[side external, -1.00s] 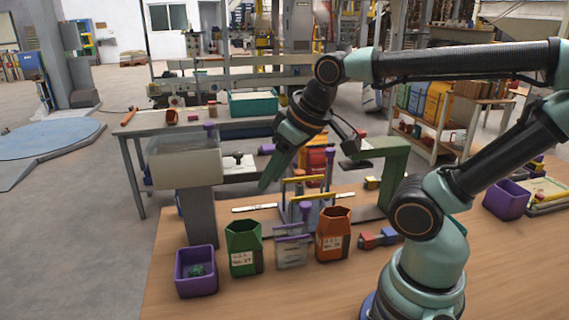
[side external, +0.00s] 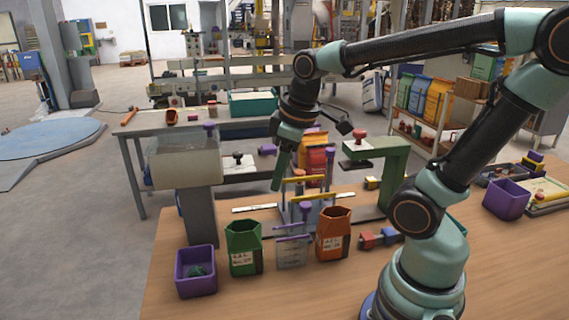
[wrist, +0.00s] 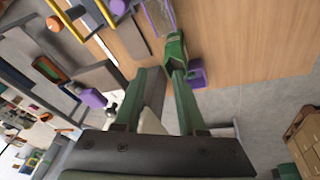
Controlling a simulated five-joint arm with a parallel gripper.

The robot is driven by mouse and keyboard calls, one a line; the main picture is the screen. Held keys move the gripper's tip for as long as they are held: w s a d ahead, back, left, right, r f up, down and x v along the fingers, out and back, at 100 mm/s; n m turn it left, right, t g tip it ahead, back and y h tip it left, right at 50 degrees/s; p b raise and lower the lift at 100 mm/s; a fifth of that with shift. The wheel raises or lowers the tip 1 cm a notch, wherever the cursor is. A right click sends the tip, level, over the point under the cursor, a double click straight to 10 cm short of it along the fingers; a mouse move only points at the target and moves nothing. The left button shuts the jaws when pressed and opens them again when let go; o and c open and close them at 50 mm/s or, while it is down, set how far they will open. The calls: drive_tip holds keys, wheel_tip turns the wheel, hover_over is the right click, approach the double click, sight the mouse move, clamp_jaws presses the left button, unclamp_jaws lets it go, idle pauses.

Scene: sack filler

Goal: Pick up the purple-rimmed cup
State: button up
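The purple-rimmed cup (side external: 291,252) is a clear grey container with a purple rim. It stands upright on the wooden bench in the side view, between a green container (side external: 243,250) and an orange container (side external: 334,236). In the wrist view a clear, purple-edged piece at the top (wrist: 160,16) looks like the same cup. My gripper (side external: 277,187) hangs in the air above and behind the cup, apart from it. In the wrist view its two green fingers (wrist: 159,72) are spread with nothing held between them.
A purple box (side external: 196,272) stands at the bench's front left corner. Behind the cup are a clear container with yellow bars (side external: 309,212) and a green stand (side external: 392,170). Red and blue blocks (side external: 379,239) lie right of the orange container. The bench front is clear.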

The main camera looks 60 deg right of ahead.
drive_tip(key=d+f+n+g, duration=0.3)
drive_tip(key=d+n, duration=0.1)
drive_tip(key=n, duration=0.1)
hover_over(289, 226)
drive_tip(key=f, duration=0.7)
drive_tip(key=shift+s+d, duration=0.1)
drive_tip(key=shift+d, duration=0.1)
drive_tip(key=shift+a+f, duration=0.15)
drive_tip(key=shift+f, duration=2.6)
drive_tip(key=shift+c, duration=0.3)
clamp_jaws()
drive_tip(key=shift+w, duration=0.2)
